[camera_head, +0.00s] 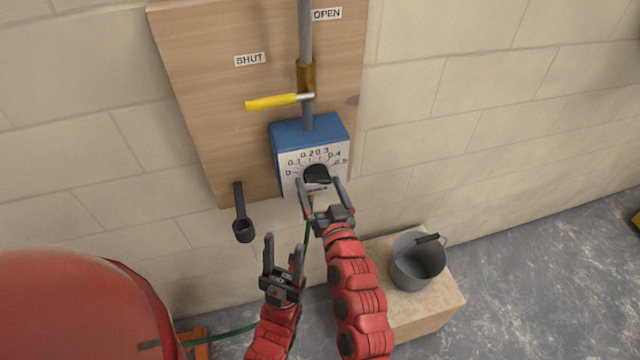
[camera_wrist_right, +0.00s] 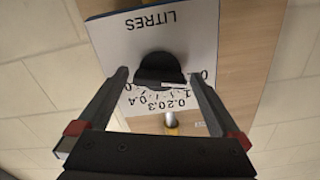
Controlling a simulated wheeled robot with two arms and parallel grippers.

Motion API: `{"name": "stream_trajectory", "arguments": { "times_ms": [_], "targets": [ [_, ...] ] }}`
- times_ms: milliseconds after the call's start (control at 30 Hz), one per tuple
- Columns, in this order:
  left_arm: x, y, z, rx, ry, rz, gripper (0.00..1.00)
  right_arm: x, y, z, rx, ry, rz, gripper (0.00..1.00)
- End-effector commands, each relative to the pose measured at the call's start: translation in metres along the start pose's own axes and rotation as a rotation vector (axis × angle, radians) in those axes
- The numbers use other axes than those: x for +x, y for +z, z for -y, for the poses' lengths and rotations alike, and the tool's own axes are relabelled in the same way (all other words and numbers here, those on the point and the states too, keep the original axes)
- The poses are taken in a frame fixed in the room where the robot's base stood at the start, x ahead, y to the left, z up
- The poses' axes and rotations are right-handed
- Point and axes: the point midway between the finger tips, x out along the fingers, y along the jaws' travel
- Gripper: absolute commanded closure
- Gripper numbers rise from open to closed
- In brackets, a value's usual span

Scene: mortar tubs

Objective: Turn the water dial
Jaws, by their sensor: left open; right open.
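The water dial is a black round knob (camera_head: 316,173) on a white-faced blue box (camera_head: 308,132) with a scale from 0 to 0.5. My right gripper (camera_head: 319,183) is open at the box front, its fingers on either side of the knob. In the right wrist view the knob (camera_wrist_right: 160,70) sits between the two spread fingertips, with visible gaps. A pale mark on it points toward the low end of the scale, though the exact reading is unclear. My left gripper (camera_head: 283,243) is open and empty, below and left of the box.
A yellow-handled valve lever (camera_head: 272,102) sits on the pipe above, pointing toward the SHUT label (camera_head: 249,59). A black fitting (camera_head: 242,215) hangs at the board's (camera_head: 230,120) lower left. A grey bucket (camera_head: 417,262) stands on a wooden block (camera_head: 440,307) at right.

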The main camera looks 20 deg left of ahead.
Motion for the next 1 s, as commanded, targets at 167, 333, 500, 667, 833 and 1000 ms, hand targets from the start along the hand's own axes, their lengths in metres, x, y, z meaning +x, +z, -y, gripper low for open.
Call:
{"name": "stream_trajectory", "arguments": {
  "times_ms": [167,333,500,667,833,1000],
  "targets": [
    [0.0,0.0,0.0,0.0,0.0,0.0,0.5,0.0006,0.0,0.0,0.0,0.0,-0.001,0.0],
    [0.0,0.0,0.0,0.0,0.0,0.0,0.5,0.0004,0.0001,0.0,0.0,0.0,0.0,0.18],
    [0.0,0.0,0.0,0.0,0.0,0.0,0.5,0.0004,0.0,0.0,0.0,0.0,-0.001,0.49],
    [0.0,0.0,0.0,0.0,0.0,0.0,0.5,0.0003,0.0,0.0,0.0,0.0,-0.001,0.73],
    [-0.0018,0.0003,-0.0001,0.0,0.0,0.0,0.5,0.0003,0.0005,-0.0002,0.012,0.0,-0.001,0.73],
    [-0.0077,0.0013,-0.0004,0.0,0.0,0.0,0.5,0.0004,0.0016,-0.0006,0.065,0.0,-0.002,0.73]
  ]
}}
